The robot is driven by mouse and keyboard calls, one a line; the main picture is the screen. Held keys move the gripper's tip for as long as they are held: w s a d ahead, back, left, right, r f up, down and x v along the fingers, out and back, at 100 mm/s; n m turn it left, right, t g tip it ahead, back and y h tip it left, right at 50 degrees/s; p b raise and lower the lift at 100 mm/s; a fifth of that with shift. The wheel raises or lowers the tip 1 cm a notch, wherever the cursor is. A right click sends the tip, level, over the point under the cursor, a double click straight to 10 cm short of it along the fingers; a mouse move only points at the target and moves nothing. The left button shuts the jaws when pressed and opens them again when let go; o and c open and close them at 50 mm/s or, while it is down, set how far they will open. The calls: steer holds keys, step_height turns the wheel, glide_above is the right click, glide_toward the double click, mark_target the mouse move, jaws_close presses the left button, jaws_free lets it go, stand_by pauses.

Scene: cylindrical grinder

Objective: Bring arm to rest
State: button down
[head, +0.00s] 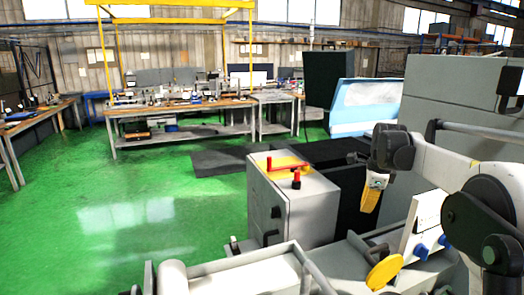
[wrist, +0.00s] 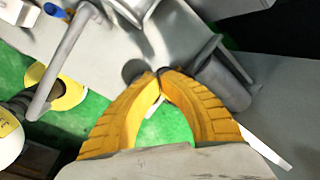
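My gripper (head: 369,208) hangs at the end of my arm on the right side of the head view, its yellow fingers pointing down. It is above the grinder's front part (head: 365,262), to the right of a grey cabinet. In the wrist view the two fingertips of my gripper (wrist: 158,72) meet. Green floor shows through the gap between the fingers, and I see nothing held. My arm is bent and reaches in from the right edge of the head view.
The grey cabinet (head: 320,212) has red handles (head: 288,165) on top. A yellow disc (head: 384,272) and blue knobs (head: 421,251) are below my gripper. Grey machine housing (head: 455,100) stands behind my arm. Workbenches (head: 180,109) stand at the back. Green floor at left is open.

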steer(key=s+a+r+n+t+b, duration=0.1)
steer(key=s+a+n, duration=0.45)
steer(key=s, duration=0.35)
steer(key=s+a+r+n+t+b, duration=0.15)
steer(key=s+a+n, duration=0.35)
steer(key=s, duration=0.5)
steer(key=s+a+f+n+t, duration=0.1)
steer(key=s+f+n, duration=0.4)
steer(key=s, duration=0.3)
steer(key=s+a+f+n+t+b, duration=0.1)
steer(key=s+a+f+n, duration=0.1)
steer(key=s+f+n, duration=0.3)
steer(key=s+n, duration=0.1)
steer(key=s, duration=0.2)
steer(key=shift+s, duration=0.4)
steer(key=shift+a+n, duration=0.15)
steer(key=shift+n, duration=0.1)
